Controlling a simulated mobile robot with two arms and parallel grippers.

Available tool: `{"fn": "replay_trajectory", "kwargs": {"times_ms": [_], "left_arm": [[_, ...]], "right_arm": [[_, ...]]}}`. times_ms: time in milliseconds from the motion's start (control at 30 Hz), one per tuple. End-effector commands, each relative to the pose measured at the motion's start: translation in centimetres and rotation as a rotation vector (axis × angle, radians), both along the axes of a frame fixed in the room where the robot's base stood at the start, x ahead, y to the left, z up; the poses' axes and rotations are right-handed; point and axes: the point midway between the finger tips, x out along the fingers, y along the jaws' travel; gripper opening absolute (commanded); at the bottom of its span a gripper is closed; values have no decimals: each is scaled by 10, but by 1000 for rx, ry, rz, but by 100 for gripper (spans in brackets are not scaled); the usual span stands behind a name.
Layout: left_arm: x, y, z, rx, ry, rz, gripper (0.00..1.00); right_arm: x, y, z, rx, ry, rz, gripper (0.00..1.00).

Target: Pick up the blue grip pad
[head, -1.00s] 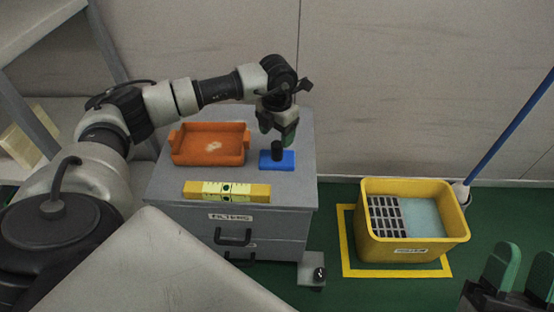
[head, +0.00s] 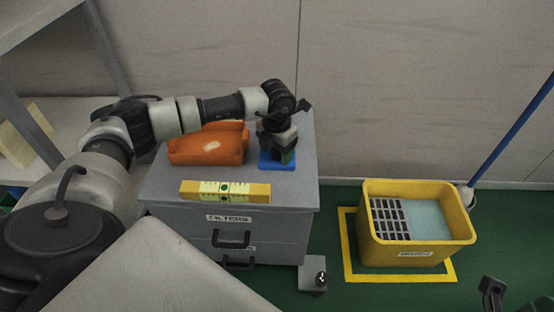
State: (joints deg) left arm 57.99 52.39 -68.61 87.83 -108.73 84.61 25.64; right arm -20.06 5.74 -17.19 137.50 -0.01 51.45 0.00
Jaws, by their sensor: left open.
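The blue grip pad (head: 268,165) lies on the grey drawer cabinet (head: 167,187), to the right of the orange tray. Its black knob is hidden behind my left gripper now. My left gripper (head: 281,156) points down over the pad with its fingers low at the knob, and it is open. I cannot tell whether the fingers touch the knob. Part of my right gripper (head: 492,288) shows dark at the lower right edge, far from the pad; its fingers are not clear.
A yellow bin (head: 415,250) with a dark grid and pale blue content stands on the green floor at the right. A blue pole (head: 510,130) leans by the wall.

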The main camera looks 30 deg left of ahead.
Motion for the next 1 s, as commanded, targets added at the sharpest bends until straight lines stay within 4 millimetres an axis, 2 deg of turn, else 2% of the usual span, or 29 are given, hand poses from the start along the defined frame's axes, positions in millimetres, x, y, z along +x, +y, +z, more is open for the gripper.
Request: {"fn": "replay_trajectory", "kwargs": {"times_ms": [233,600,867,1000], "left_arm": [[0,0,-1,0,0,0,65],[0,0,-1,0,0,0,10],[0,0,1,0,0,0,10],[0,0,10,1,-1,0,10]], "right_arm": [[0,0,0,1,-4,0,43],[0,0,0,1,-3,1,43],[0,0,1,1,-2,1,43],[2,1,5,-4,11,0,43]]}}
